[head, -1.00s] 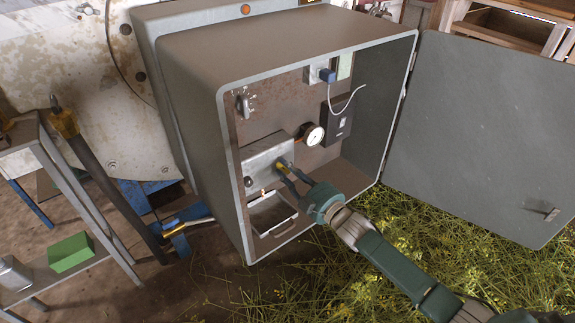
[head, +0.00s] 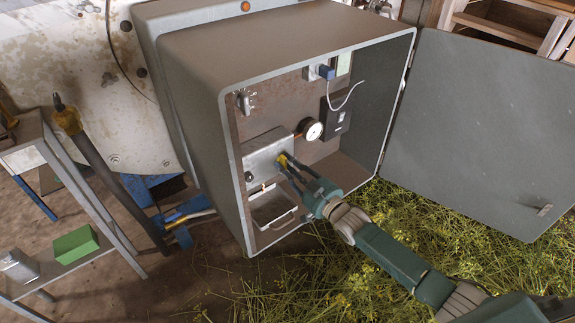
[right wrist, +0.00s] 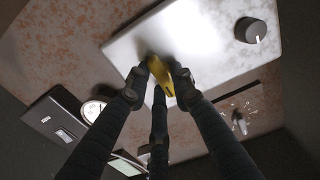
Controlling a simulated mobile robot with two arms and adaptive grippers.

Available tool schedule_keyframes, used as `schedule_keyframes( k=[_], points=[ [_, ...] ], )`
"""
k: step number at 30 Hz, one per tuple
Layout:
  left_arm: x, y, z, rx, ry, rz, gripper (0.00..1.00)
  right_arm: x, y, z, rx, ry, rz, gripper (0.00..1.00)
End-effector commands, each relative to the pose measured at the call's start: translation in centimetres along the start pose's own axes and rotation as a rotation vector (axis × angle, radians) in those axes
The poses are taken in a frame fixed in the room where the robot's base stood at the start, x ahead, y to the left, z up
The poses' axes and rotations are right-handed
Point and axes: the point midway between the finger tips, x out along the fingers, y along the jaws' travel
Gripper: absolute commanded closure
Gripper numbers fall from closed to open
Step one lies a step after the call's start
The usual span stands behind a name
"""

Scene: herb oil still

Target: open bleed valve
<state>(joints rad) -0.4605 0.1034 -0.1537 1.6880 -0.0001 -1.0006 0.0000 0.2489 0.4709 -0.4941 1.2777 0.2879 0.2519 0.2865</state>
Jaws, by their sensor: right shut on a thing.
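The open grey cabinet (head: 228,50) holds a pale metal plate (head: 262,158), which also shows in the right wrist view (right wrist: 190,30). A yellow valve handle (right wrist: 160,75) sticks out from this plate. My right gripper (head: 287,168) reaches in from the lower right and is shut on the handle. In the right wrist view its fingers (right wrist: 160,90) close around the yellow piece, partly hiding it. The handle's exact turn is hard to tell. My left gripper is not in view.
A round gauge (head: 312,130), black box (head: 337,114) and dark knob (right wrist: 250,30) sit near the handle. A tray (head: 272,208) lies below the plate. The cabinet door (head: 480,130) stands open at right. A shelf with a green block (head: 76,245) stands at left.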

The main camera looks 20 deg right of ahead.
Motion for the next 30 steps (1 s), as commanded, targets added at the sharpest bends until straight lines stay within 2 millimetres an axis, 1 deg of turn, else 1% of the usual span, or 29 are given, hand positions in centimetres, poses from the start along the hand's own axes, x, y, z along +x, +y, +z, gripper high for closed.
schedule_keyframes(
  k=[1, 14, 15, 16, 17, 26, 29, 30],
  points=[
    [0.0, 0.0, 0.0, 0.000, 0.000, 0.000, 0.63, 0.1, 0.4, -0.3, 0.012, 0.005, 0.006, 1.00],
    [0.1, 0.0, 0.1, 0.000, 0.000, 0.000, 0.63, 0.1, 0.4, -0.3, 0.020, 0.005, 0.006, 1.00],
    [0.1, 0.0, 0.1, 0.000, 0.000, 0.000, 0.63, 0.1, 0.4, -0.3, 0.020, 0.005, 0.006, 0.71],
    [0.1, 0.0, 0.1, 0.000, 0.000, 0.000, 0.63, 0.1, 0.4, -0.3, 0.020, 0.005, 0.006, 0.65],
    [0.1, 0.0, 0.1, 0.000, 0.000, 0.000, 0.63, 0.1, 0.4, -0.3, 0.019, 0.004, 0.006, 0.63],
    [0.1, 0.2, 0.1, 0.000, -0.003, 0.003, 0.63, -0.1, 0.1, 0.0, 0.017, 0.001, 0.003, 0.63],
    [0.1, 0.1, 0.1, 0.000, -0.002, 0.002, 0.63, -1.0, 0.2, 0.1, 0.018, -0.001, 0.003, 0.63],
    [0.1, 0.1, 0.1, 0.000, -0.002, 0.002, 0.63, -1.5, 0.2, 0.1, 0.019, -0.001, 0.003, 0.63]
  ],
)
